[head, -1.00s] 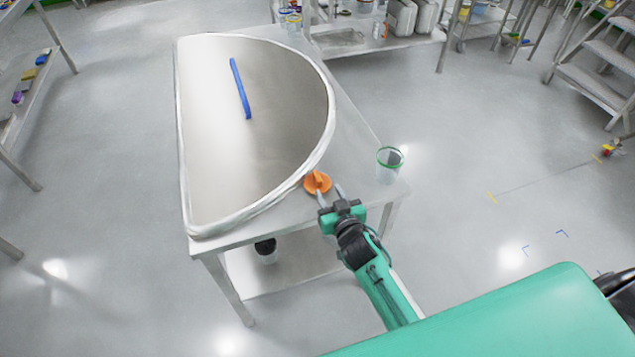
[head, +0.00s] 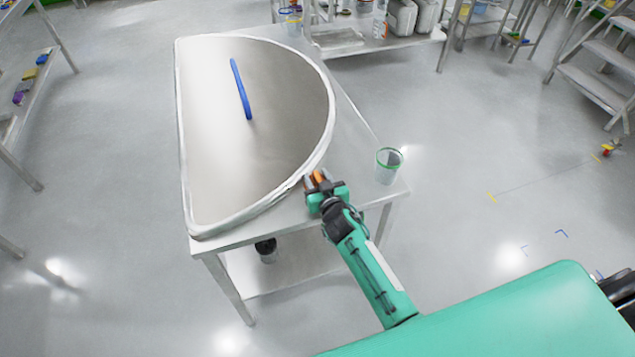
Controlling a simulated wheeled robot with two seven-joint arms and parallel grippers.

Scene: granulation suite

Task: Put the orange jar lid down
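The orange jar lid (head: 318,175) is at the right front of the table, beside the rim of the large half-round metal cover. Only a small part of it shows; the rest is hidden by my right gripper (head: 317,180). The fingers lie on either side of the orange part. I cannot tell whether they press on it, or whether the lid rests on the table or is slightly raised. My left gripper is not in view.
The steel table (head: 345,125) carries the half-round cover (head: 215,130) with a blue handle (head: 241,88). A clear jar with a green rim (head: 388,167) stands near the right corner. A dark object (head: 266,247) is on the lower shelf. Bare tabletop lies between cover and jar.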

